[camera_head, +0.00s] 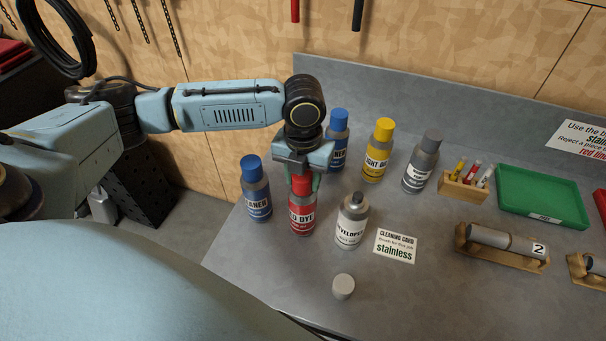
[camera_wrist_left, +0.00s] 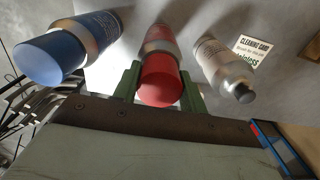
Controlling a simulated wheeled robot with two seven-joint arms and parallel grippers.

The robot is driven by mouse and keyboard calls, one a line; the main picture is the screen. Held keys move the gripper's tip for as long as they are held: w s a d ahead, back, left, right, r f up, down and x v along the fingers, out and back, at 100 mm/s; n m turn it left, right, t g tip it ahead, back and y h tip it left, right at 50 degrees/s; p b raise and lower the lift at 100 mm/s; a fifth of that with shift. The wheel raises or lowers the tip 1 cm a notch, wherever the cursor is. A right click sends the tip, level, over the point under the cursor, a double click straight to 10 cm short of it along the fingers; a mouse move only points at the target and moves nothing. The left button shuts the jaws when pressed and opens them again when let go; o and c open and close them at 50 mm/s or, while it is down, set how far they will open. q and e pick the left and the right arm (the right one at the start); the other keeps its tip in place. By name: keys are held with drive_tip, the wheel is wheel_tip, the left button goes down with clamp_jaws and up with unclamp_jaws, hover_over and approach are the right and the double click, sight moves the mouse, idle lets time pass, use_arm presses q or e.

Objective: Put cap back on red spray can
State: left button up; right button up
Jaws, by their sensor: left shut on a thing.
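The red spray can (camera_head: 302,214), labelled "RED DYE", stands upright on the grey bench between a blue-capped can and a can with its nozzle bare. Its red cap (camera_head: 301,184) sits at the top of the can, in line with it. My left gripper (camera_head: 303,178) is above the can, with its green fingers shut on the red cap from both sides. The left wrist view shows the red cap (camera_wrist_left: 160,82) between the fingers, with the can body (camera_wrist_left: 160,40) behind it. Whether the cap is fully seated cannot be told.
A blue-capped can (camera_head: 257,190) stands close left, and the uncapped developer can (camera_head: 351,222) close right. A loose whitish cap (camera_head: 343,286) lies in front. Blue, yellow (camera_head: 378,152) and grey-capped (camera_head: 421,163) cans stand behind. A cleaning card (camera_head: 396,246) lies right; the front bench is mostly clear.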

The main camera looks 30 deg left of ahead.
use_arm(q)
drive_tip(key=shift+p, duration=0.5)
idle(0.3)
drive_tip(key=shift+f, duration=0.1)
drive_tip(key=o, duration=1)
drive_tip(key=shift+o, duration=0.5)
drive_tip(key=o, duration=0.4)
